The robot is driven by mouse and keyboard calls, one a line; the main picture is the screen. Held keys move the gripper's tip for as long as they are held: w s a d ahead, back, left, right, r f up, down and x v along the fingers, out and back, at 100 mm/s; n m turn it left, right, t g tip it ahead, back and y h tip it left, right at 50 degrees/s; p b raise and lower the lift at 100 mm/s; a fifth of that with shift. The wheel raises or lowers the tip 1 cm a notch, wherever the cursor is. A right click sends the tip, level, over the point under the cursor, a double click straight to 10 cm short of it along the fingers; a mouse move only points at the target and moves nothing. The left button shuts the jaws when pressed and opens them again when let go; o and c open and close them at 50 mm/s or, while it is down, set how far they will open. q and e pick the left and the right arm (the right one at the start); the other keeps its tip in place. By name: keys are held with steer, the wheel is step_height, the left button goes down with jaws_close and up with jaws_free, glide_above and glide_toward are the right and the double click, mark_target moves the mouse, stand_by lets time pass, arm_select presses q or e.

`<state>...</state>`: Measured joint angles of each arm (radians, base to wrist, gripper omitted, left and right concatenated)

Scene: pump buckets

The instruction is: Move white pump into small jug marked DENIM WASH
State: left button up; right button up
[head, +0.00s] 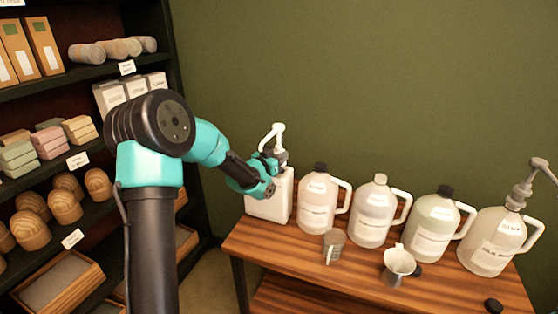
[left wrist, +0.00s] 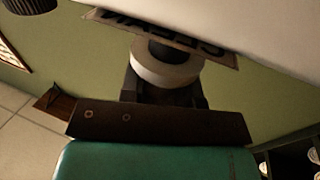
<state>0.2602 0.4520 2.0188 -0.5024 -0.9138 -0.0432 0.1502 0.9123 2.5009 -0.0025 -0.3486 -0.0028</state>
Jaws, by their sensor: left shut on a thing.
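The white pump (head: 274,134) stands upright at the white square container (head: 268,205) at the left end of the table. My left gripper (head: 270,165) is shut on the pump just above that container. Its collar shows between the dark fingers in the left wrist view (left wrist: 165,68). The gripper hides the container's mouth, so I cannot tell whether the pump is seated or lifted. Several handled jugs stand in a row to the right, including a pinkish one (head: 317,205), a pale one (head: 371,218) and a greenish one (head: 431,228). I cannot read which is marked DENIM WASH. My right gripper is not in view.
The rightmost jug (head: 490,245) carries a grey pump (head: 533,180). A small cup (head: 334,246), a metal jug (head: 396,266) and a loose black cap (head: 494,306) lie in front on the wooden table (head: 300,255). A stocked shelf (head: 90,150) stands at left.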

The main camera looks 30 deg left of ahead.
mark_target(279, 146)
arm_select(q)
steer(key=shift+r, duration=1.95)
steer(key=shift+r, duration=3.5)
steer(key=shift+r, duration=3.5)
steer(key=shift+r, duration=0.95)
steer(key=shift+s, duration=0.1)
steer(key=s+d, duration=0.2)
steer(key=s, duration=1)
steer(key=s+d+r, duration=0.1)
steer(key=s+d, duration=0.1)
steer(key=s, duration=1)
steer(key=shift+s, duration=0.25)
